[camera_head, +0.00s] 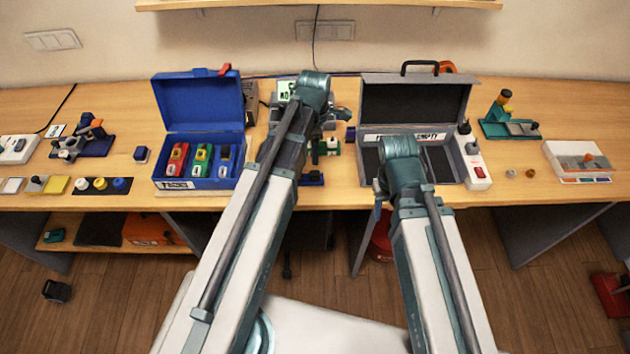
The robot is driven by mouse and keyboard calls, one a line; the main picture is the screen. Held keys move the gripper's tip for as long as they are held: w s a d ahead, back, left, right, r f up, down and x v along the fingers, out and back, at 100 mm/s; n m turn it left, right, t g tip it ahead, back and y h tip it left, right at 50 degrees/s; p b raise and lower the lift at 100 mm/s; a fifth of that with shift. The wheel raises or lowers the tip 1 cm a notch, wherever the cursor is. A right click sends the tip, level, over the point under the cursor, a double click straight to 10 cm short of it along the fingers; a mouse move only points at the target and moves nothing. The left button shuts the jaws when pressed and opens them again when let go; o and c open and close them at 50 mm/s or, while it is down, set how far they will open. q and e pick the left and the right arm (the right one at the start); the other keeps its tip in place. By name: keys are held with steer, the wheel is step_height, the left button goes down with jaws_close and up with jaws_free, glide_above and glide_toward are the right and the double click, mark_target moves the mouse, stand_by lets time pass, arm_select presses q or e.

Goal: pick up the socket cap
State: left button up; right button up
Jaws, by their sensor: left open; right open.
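I cannot tell for sure which thing is the socket cap. A small dark blue block (141,154) stands on the table left of the blue case. Two small brownish pieces, one tan (511,173) and one darker (530,173), lie at the right. My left gripper (335,117) is open at the table's middle, partly hidden by its own arm. My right gripper (378,190) is open in front of the grey case, mostly hidden by its wrist. I see nothing held in either.
An open blue case (176,185) holds red, green and blue servo-like units. An open grey case (413,95) stands behind my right arm. A white power strip (477,172) is beside it. A teal stand (508,125) is further right. The table right of the strip has free room.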

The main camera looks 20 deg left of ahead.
arm_select(q)
steer(key=b, duration=0.3)
glide_above(315, 173)
steer(key=f, duration=0.4)
steer(key=shift+w+a+f, duration=0.15)
steer(key=shift+w+f, duration=0.1)
steer(key=shift+w, duration=0.05)
steer(key=f+b, duration=0.1)
steer(key=b, duration=0.1)
steer(key=f+b, duration=0.1)
steer(key=f, duration=0.1)
steer(key=f+b, duration=0.2)
steer(key=shift+s+f+b, duration=0.15)
steer(key=shift+s+b, duration=0.15)
steer(key=shift+s, duration=0.05)
jaws_close()
